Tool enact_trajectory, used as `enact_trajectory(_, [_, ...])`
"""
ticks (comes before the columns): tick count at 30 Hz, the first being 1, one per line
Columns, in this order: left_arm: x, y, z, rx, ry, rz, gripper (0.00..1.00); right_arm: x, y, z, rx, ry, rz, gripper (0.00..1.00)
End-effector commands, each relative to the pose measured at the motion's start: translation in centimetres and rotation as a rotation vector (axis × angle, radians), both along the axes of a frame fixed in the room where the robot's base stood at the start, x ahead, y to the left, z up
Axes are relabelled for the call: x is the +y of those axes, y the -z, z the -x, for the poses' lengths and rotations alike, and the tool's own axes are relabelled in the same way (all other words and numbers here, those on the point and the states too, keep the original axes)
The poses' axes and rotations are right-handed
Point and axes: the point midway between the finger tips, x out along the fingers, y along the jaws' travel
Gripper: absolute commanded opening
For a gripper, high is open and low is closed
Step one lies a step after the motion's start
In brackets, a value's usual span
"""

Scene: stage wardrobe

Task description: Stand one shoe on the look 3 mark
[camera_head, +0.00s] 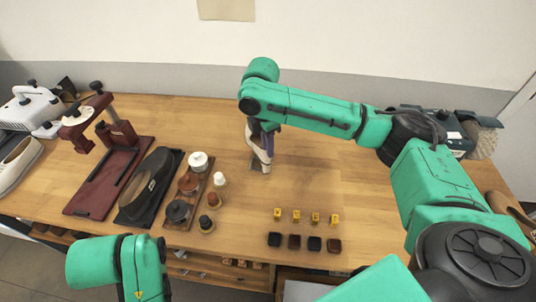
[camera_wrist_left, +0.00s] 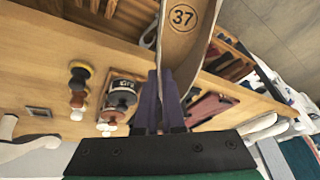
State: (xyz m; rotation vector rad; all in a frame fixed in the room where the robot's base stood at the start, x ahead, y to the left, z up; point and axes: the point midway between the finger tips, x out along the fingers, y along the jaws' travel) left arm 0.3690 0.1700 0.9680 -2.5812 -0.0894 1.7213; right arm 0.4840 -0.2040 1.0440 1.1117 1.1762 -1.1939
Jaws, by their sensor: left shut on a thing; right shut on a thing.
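My right gripper (camera_head: 262,128) reaches down over the middle of the table and is shut on a pale shoe (camera_head: 257,146). The shoe is steeply tilted, its low end at or just above a small grey square mark (camera_head: 265,169) on the wood. Contact there is hard to tell, and the mark is partly hidden. A grey square mark also shows in the left wrist view (camera_wrist_left: 39,111). My left gripper (camera_wrist_left: 172,98) is shut on a tan shoe (camera_wrist_left: 187,48) labelled 37 inside, held up close to the camera. In the head view only my left arm shows; its gripper is out of frame.
Yellow markers (camera_head: 296,215) and dark blocks (camera_head: 294,241) lie at front right.

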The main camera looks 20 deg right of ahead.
Motion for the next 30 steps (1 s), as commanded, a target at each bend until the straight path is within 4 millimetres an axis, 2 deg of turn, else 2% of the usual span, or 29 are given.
enact_trajectory(6, [0.0,-0.8,0.0,-0.001,0.000,0.000,0.00,-0.1,3.8,0.1,0.003,0.000,0.002,0.00])
enact_trajectory(17, [0.0,-0.8,0.0,-0.001,0.000,0.000,0.00,0.0,4.5,0.0,0.001,-0.001,0.001,0.00])
enact_trajectory(18, [0.0,-0.8,0.0,-0.001,0.000,0.000,0.00,-0.1,4.5,0.1,0.002,-0.001,0.001,0.28])
enact_trajectory(19, [0.0,-0.8,0.0,-0.001,0.000,0.000,0.00,-0.1,4.5,0.0,0.002,-0.001,0.001,0.39])
enact_trajectory(20, [0.0,-0.8,0.0,-0.001,0.000,0.000,0.00,-0.1,4.5,0.0,0.002,-0.001,0.001,0.43])
enact_trajectory(30, [0.0,-0.8,0.0,-0.001,0.000,0.000,0.00,-0.1,4.5,0.0,0.002,0.000,0.002,0.43])
